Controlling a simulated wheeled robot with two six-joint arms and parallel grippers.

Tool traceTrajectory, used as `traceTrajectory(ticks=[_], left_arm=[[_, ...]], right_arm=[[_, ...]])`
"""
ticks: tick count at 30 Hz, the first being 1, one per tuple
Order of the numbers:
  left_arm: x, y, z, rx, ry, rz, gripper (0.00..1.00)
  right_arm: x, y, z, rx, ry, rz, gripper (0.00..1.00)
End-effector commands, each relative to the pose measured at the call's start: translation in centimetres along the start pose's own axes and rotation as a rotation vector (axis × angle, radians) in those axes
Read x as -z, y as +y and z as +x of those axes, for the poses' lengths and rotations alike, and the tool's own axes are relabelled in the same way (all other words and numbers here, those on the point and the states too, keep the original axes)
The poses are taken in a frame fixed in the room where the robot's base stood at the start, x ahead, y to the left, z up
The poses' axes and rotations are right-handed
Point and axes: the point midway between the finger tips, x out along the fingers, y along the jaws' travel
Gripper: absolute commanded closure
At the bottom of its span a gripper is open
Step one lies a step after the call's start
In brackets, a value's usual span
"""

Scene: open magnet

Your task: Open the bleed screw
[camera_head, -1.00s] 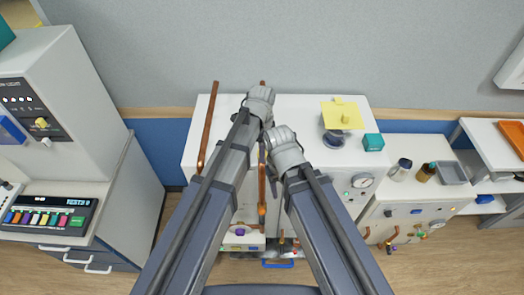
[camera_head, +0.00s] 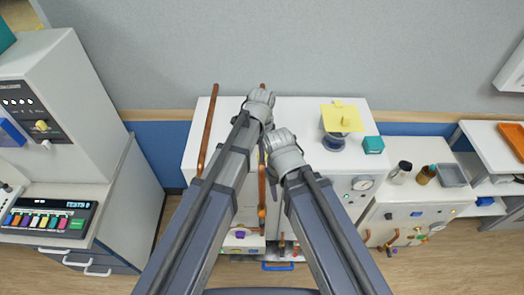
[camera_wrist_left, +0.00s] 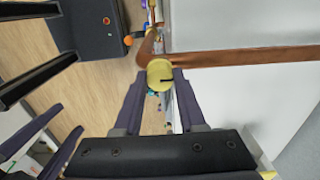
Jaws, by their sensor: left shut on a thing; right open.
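The bleed screw (camera_wrist_left: 160,77) is a round brass-yellow head with a dark slot, set on a copper pipe (camera_wrist_left: 235,57) in the left wrist view. My left gripper (camera_wrist_left: 160,72) is shut on it, one dark finger on each side. In the head view, the wrist of my left gripper (camera_head: 261,98) hides the fingers and the screw. My right gripper (camera_head: 284,148) is lower and to the right, its fingertips mostly hidden. Two parted fingers at the left of the left wrist view look like my open right gripper (camera_wrist_left: 68,118).
The pipes run over a white cabinet (camera_head: 300,112). On its top stand a dark round pot under a yellow note (camera_head: 342,118) and a teal box (camera_head: 373,145). A control console (camera_head: 48,215) stands left; a bench with bottles (camera_head: 426,172) stands right. Floor shows between them.

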Motion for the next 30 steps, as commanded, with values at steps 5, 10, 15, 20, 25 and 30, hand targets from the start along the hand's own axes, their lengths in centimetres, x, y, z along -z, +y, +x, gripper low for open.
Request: traceTrajectory(ticks=[5,10,15,20,25,30], left_arm=[[0.00,-0.02,0.01,0.000,-0.001,-0.041,1.00],[0.00,-0.02,0.02,-0.001,-0.002,-0.142,1.00],[-0.01,0.00,0.04,-0.001,-0.002,-0.293,1.00],[-0.02,0.02,0.05,-0.001,-0.003,-0.446,1.00],[-0.02,0.03,0.05,-0.001,-0.003,-0.607,1.00],[-0.02,0.05,0.06,-0.001,-0.003,-0.768,1.00]], right_arm=[[0.00,0.00,0.01,0.000,0.000,0.000,0.50],[0.00,0.00,0.02,0.000,0.000,0.000,0.50],[0.00,0.00,0.04,0.000,0.000,0.000,0.50],[0.00,0.00,0.05,0.000,0.000,0.000,0.50],[0.00,0.00,0.05,0.000,0.000,0.000,0.50],[0.00,0.00,0.06,0.000,0.000,0.000,0.50]])
